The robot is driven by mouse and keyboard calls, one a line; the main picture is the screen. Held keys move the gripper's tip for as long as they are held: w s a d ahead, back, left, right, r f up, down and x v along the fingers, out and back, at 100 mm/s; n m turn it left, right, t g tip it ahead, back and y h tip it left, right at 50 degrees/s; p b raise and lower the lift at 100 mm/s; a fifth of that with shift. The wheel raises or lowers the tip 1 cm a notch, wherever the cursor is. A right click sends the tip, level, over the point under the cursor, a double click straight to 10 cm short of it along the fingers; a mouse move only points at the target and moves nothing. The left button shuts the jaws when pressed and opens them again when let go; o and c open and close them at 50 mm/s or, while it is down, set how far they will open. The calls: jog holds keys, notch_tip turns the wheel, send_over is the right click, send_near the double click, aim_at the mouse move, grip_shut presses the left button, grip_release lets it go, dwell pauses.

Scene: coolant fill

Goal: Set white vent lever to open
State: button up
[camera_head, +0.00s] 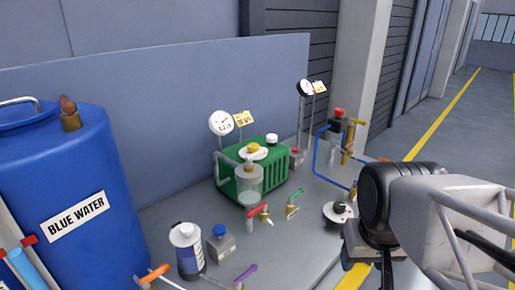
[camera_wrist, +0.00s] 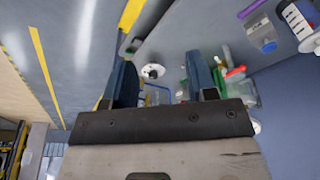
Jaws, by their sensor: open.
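I cannot clearly pick out a white vent lever. A round white fitting with a dark centre (camera_head: 338,212) sits on the grey bench near its right edge, and what looks like the same fitting (camera_wrist: 153,72) shows between my fingers in the wrist view. My gripper (camera_wrist: 164,78) is open and empty, its two blue fingers apart. In the head view my arm is at the right, beside that fitting, and the fingertips are not clear. A red-handled valve (camera_head: 258,212) and a green-handled valve (camera_head: 293,203) stand in front of the green unit (camera_head: 262,178).
A blue drum (camera_head: 70,165) marked BLUE WATER stands at the left. A white bottle (camera_head: 187,252), a grey can with a blue cap (camera_head: 221,243), an orange handle (camera_head: 155,273) and a purple handle (camera_head: 246,272) are at the front. Gauges (camera_head: 222,123) and blue pipework (camera_head: 317,155) rise behind.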

jog(key=shift+w+a+r, duration=0.1)
jog(key=shift+w+r, duration=0.05)
jog(key=shift+w, duration=0.1)
jog(key=shift+c, duration=0.4)
notch_tip(320, 180, up, 8)
jog(key=m+g+y, duration=0.1)
jog(key=m+y, duration=0.1)
jog(key=m, duration=0.7)
send_over(260, 151)
jog(key=s+d, duration=0.1)
jog(key=shift+x, duration=4)
jog(key=shift+d, duration=0.1)
grip_shut()
